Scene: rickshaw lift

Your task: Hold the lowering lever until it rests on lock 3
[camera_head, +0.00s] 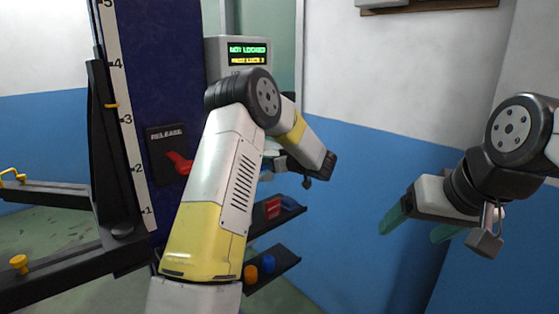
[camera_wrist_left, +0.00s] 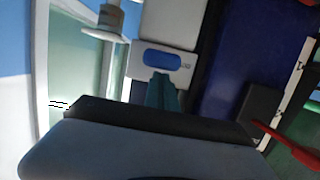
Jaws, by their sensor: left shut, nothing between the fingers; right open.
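The red release lever (camera_head: 179,163) sits on a black plate marked RELEASE (camera_head: 163,140) on the dark blue column (camera_head: 160,60). The lever also shows at the lower right of the left wrist view (camera_wrist_left: 285,143), apart from my fingers. My left gripper (camera_wrist_left: 163,92) is shut and empty, its teal fingertips close to a blue button (camera_wrist_left: 165,61) on a grey panel; I cannot tell whether they touch. In the head view my own arm largely hides this gripper. My right gripper (camera_head: 415,220) is open and empty at the right.
A white scale (camera_head: 127,110) numbered 1 to 5 runs beside the column; a yellow pointer (camera_head: 110,105) stands between 3 and 4. A display (camera_head: 248,53) reads NOT LOCKED; its lower line is unclear. Black lift arms (camera_head: 60,265) reach left. Shelves (camera_head: 275,270) hold red, blue and orange items.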

